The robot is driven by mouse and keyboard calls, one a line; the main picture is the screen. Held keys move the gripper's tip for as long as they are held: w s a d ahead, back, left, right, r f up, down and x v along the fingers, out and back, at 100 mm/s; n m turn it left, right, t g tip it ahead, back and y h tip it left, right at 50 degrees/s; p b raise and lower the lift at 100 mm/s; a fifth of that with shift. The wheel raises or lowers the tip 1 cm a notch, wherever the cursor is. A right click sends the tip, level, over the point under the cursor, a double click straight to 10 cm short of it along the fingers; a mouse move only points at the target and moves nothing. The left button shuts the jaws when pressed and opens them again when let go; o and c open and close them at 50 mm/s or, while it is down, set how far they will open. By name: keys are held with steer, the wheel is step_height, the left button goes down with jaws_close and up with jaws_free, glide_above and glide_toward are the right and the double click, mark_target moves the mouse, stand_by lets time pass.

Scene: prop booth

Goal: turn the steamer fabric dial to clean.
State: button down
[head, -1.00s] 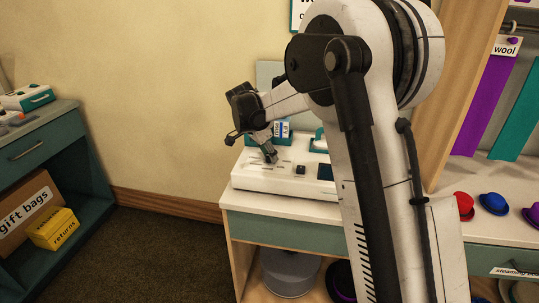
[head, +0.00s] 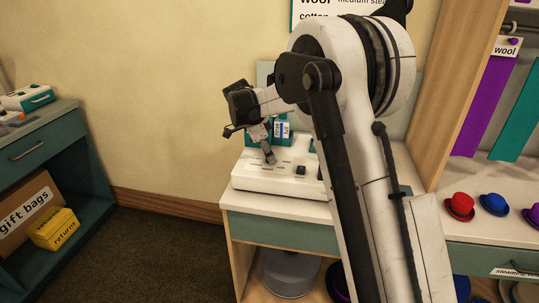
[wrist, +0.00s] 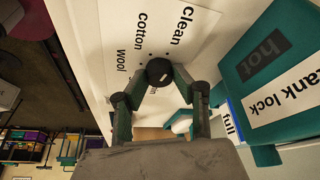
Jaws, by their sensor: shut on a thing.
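The steamer's white control panel (head: 262,183) sits on a counter below the wall in the head view. My gripper (head: 270,160) reaches down to its top from the left. In the wrist view, the black round fabric dial (wrist: 159,69) is on the white panel, with the labels Clean (wrist: 181,25), Cotton (wrist: 149,38) and Wool (wrist: 122,60) around it. A further label is partly hidden. My gripper (wrist: 161,80) is shut on the dial, one finger on each side. A small pale mark shows on the dial; which label it points to I cannot tell.
A teal tank lock block (wrist: 230,75) marked "hot" stands close to the right in the wrist view. A white knob (wrist: 182,122) is near it. Several hats, such as the red one (head: 460,205), stand on the right shelf.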

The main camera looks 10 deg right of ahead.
steer(key=c, duration=1.4)
jaws_free()
steer(key=shift+c, duration=0.2)
steer(key=v, duration=1.2)
steer(key=shift+s, duration=0.1)
